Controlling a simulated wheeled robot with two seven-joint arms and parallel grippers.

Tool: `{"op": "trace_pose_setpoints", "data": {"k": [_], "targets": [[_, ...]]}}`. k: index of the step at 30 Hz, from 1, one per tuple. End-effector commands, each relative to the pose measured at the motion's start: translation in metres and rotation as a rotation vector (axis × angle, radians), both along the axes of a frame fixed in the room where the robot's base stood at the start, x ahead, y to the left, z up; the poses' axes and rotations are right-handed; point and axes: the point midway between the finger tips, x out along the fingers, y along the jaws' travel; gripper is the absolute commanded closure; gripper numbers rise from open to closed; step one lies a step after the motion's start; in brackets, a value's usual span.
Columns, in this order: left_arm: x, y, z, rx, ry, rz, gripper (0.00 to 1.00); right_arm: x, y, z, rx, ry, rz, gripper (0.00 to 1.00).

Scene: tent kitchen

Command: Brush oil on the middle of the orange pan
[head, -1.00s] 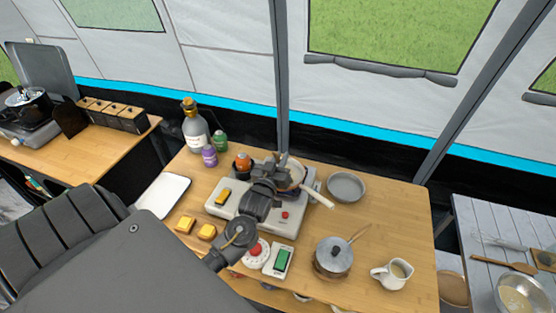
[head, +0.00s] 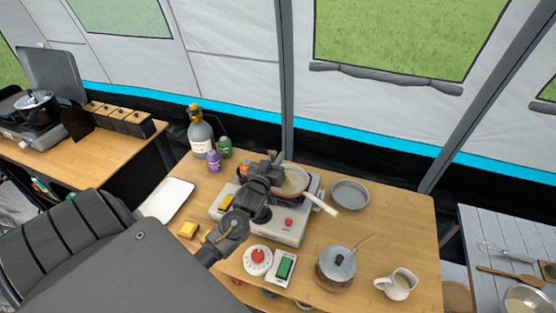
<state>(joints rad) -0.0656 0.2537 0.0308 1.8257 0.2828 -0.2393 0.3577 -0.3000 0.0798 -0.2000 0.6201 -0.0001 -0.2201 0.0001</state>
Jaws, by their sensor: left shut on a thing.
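The pan (head: 297,179), with an orange-brown rim, a tan inside and a pale handle pointing lower right, sits on the right side of the grey stove. My left gripper (head: 275,160) is at the pan's left edge, over the stove. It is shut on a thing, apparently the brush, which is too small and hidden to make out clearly. I cannot tell whether it touches the pan. My right gripper is not in view.
A large bottle (head: 200,140), a purple bottle (head: 214,161) and a green one (head: 225,147) stand at the back left. A grey dish (head: 350,193) is right of the pan. A lidded pot (head: 337,264) and a jug (head: 398,284) stand in front.

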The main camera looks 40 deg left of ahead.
Motion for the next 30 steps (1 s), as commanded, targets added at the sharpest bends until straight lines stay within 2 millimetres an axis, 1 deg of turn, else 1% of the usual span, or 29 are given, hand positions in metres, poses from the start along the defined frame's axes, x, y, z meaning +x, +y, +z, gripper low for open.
{"op": "trace_pose_setpoints", "data": {"k": [9, 14, 20, 26, 30], "targets": [[0.005, 0.027, 0.0, 0.002, -0.001, 0.001, 1.0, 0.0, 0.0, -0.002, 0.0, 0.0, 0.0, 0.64], [0.007, 0.038, 0.0, 0.002, 0.0, 0.0, 1.0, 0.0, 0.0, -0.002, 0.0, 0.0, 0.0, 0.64], [0.008, 0.039, 0.0, 0.0, -0.001, 0.0, 1.0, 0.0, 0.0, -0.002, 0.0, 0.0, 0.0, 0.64], [0.019, 0.037, 0.0, 0.0, -0.002, 0.0, 1.0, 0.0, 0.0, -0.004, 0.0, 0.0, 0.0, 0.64], [0.02, 0.036, -0.001, 0.0, -0.001, 0.0, 1.0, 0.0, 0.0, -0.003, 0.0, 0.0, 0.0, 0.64]]}}
